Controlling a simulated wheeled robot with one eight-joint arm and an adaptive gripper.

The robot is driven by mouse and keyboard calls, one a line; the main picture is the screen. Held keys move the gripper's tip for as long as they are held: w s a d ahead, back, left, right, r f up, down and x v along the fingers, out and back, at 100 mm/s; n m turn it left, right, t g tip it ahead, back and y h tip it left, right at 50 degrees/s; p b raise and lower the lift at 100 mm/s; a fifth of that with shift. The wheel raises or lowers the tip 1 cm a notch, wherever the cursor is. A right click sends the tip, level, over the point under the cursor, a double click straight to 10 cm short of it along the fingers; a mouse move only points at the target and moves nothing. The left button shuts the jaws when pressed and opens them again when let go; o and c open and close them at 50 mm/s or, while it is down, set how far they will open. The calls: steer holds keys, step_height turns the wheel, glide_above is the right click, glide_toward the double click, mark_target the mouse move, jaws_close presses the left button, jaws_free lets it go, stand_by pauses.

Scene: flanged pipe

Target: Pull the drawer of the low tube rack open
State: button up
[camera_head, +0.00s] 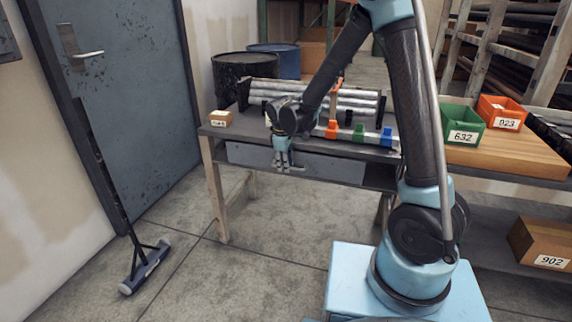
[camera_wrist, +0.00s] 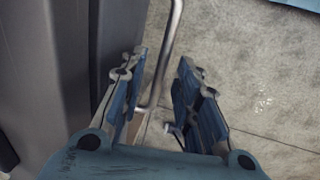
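The low tube rack (camera_head: 212,131) is a dark-topped bench with a grey drawer (camera_head: 335,166) under its top; the drawer front looks flush with the frame. My gripper (camera_head: 284,166) points down in front of the drawer, left of its middle. In the wrist view my gripper (camera_wrist: 160,72) has its two blue-padded fingers apart. The silver bar handle (camera_wrist: 170,45) runs between the fingers, with visible gaps on both sides. The grey drawer front (camera_wrist: 80,60) is on the left there. The handle is mostly hidden behind my gripper in the head view.
Steel tubes (camera_head: 262,92) and coloured clamps (camera_head: 359,133) lie on the rack top, with a small box (camera_head: 221,118) at its left. A broom (camera_head: 147,265) leans near the door. A green bin (camera_head: 462,124) stands on the right bench. The floor before the drawer is clear.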

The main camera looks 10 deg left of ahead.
jaws_close()
steer(key=shift+s, duration=0.1)
